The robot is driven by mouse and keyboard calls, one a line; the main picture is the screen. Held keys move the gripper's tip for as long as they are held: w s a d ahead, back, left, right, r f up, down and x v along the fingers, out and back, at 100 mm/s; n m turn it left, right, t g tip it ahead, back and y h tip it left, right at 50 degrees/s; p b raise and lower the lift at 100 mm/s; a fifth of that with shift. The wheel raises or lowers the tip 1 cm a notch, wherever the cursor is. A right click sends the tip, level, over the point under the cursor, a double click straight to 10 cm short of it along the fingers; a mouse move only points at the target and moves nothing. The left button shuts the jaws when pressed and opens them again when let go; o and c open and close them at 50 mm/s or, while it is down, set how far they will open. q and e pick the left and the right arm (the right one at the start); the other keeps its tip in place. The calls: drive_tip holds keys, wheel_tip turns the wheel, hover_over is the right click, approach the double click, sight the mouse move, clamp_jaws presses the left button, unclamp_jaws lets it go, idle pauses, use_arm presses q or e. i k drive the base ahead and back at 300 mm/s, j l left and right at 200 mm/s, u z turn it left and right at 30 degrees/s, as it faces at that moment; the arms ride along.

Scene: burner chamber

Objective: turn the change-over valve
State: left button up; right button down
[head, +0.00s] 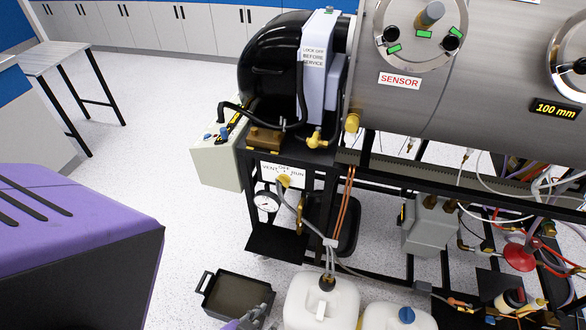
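The change-over valve has a small yellow handle (284,181) just under a white label plate (283,171) that reads VENT, OFF and RUN. It sits on the black frame below the chamber. The handle's exact pointing is too small to tell. My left gripper (255,314) shows only as a small grey part at the bottom edge, in front of the black tray and well below the valve. It is apart from the valve, and its fingers cannot be made out clearly. My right gripper is not in view.
A round pressure gauge (267,201) is beside the valve at lower left. Hoses and copper pipes run just right of it. A black tray (236,296) and white canisters (321,303) stand on the floor below. The steel chamber (420,100) is above.

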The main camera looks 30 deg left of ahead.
sight(284, 179)
drive_tip(key=u, duration=1.1)
